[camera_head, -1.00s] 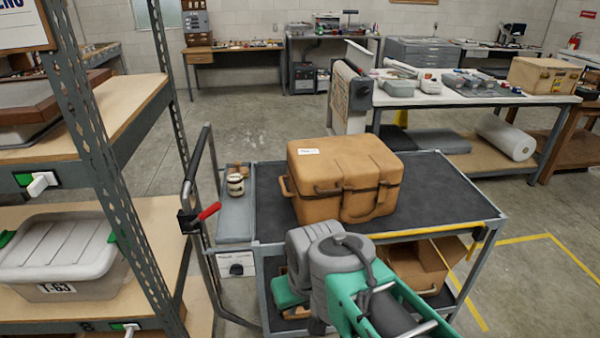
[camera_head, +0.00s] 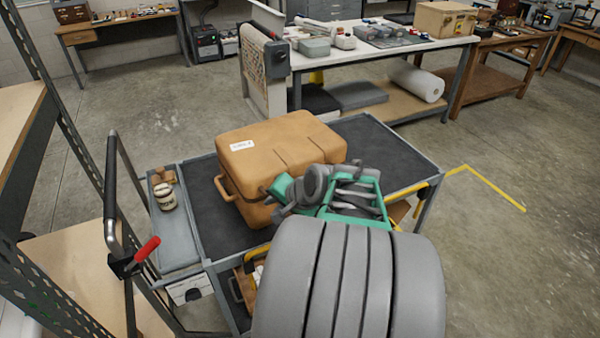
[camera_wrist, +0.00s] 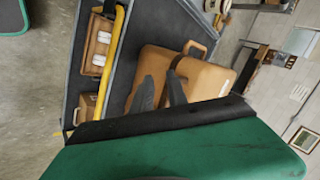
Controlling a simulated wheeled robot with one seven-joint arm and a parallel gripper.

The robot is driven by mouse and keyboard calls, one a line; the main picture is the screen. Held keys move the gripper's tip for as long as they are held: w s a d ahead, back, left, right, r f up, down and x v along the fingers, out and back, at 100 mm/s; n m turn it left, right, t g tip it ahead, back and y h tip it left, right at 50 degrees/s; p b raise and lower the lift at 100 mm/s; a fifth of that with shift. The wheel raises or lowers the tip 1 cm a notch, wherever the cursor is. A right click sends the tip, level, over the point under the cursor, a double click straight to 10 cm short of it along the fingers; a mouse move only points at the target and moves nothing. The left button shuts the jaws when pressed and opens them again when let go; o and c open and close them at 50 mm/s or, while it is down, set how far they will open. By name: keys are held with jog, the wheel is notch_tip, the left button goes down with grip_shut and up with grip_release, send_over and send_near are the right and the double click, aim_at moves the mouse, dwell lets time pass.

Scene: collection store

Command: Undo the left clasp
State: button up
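The tan case (camera_head: 270,150) with a white label on its lid stands shut on the cart's upper shelf. In the wrist view the case (camera_wrist: 212,82) lies just beyond my fingers, with a brown handle (camera_wrist: 195,47) on its side. My gripper (camera_head: 272,200) is at the left part of the case's front face, and my arm hides much of that face in the head view.
The grey cart (camera_head: 205,205) has a side tray with a jar (camera_head: 165,196) and a red-gripped lever (camera_head: 147,249) at its left. Its lower shelf carries boxes. Shelving stands at the left edge. A worktable (camera_head: 440,43) stands behind.

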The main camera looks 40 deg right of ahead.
jog(key=s+d+r+m+t+h, duration=0.25)
jog(key=d+m, duration=0.35)
jog(key=d, duration=0.4)
jog(key=p+x, duration=0.1)
jog(key=x, duration=0.5)
jog(key=shift+w+d+f+p, duration=0.2)
jog(key=shift+w+p, duration=0.1)
jog(key=shift+p, duration=0.05)
jog(key=shift+c, duration=0.3)
grip_shut()
